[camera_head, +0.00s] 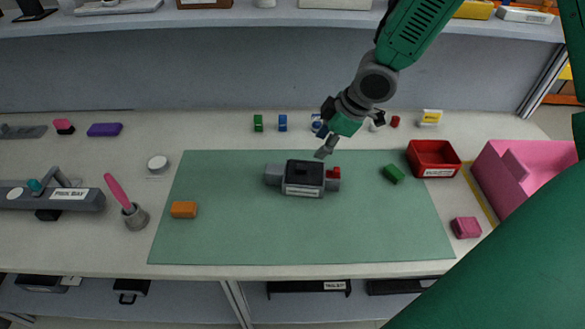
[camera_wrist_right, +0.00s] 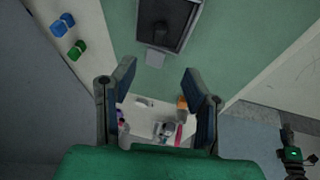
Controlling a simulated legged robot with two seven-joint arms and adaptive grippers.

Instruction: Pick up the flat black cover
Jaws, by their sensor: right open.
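A grey module (camera_head: 272,174) lies on the green mat (camera_head: 300,230), with a flat black cover (camera_head: 304,168) on its top and a pale label on its front side. A red part shows at the module's right end. In the right wrist view, the module's dark rectangular top (camera_wrist_right: 168,22) is at the upper edge, partly cut off. My right gripper (camera_head: 324,151) is just behind and to the right of the module and does not visibly touch it. In its wrist view, the two fingers (camera_wrist_right: 158,76) are spread apart with nothing between them. My left gripper is not in view.
A green block (camera_head: 393,173), an orange block (camera_head: 183,209) and a red bin (camera_head: 431,158) are on or beside the mat. A pink bin (camera_head: 520,170) stands at right. Small blocks line the back. The mat's front is clear. A shelf (camera_head: 250,20) runs above.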

